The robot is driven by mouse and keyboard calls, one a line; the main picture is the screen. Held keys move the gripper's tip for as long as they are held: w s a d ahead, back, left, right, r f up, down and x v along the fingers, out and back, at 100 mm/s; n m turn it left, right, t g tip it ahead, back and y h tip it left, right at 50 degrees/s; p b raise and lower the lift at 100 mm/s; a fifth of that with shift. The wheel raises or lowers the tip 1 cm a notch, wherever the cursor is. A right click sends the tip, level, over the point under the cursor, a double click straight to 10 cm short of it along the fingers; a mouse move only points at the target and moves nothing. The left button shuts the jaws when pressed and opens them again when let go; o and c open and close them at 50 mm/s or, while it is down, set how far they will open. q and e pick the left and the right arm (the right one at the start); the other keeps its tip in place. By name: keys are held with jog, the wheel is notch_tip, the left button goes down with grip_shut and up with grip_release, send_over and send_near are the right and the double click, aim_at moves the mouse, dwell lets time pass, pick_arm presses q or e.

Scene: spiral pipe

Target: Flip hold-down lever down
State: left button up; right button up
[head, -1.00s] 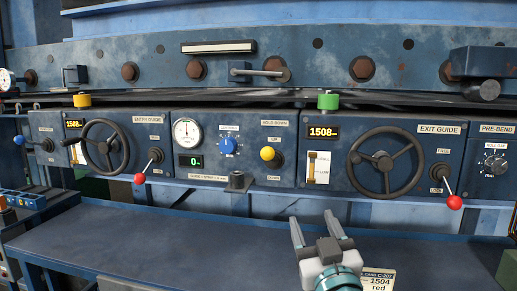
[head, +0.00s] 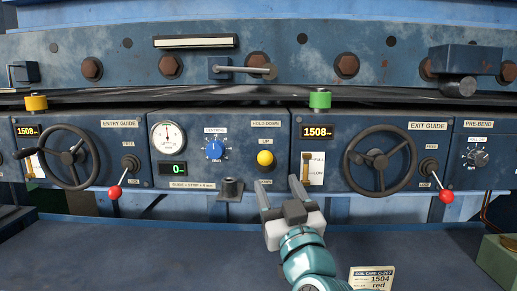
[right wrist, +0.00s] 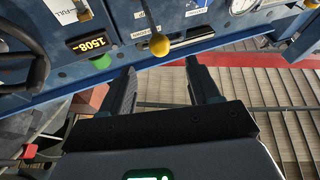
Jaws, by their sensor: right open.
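The hold-down lever has a yellow ball knob (head: 265,158), just below the "UP" mark on the hold-down panel (head: 230,142). In the right wrist view the yellow knob (right wrist: 160,46) sits on a thin shaft, beyond the gap between my fingers. My right gripper (head: 277,183) is open and empty, below and slightly right of the knob in the head view. Its two fingers also show in the right wrist view (right wrist: 161,78), apart from the knob. My left gripper is not in view.
A blue dial knob (head: 213,150) and a gauge (head: 167,136) are left of the lever. The exit guide handwheel (head: 380,161) and a red-knobbed lever (head: 446,196) are to the right. A short dark post (head: 230,189) stands below the panel. A blue shelf (head: 150,250) lies in front.

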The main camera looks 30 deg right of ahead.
aim_at(263, 152)
jog(key=p+x, duration=0.3)
jog(key=x, duration=0.7)
jog(key=shift+w+d+r, duration=0.1)
jog(key=shift+w+r, duration=0.1)
jog(key=shift+r, duration=0.15)
jog(key=shift+w+d+r+p, duration=0.1)
jog(key=shift+w+p, duration=0.2)
jog(key=shift+w+d, duration=0.1)
jog(key=shift+w, duration=0.25)
jog(key=shift+s, duration=0.1)
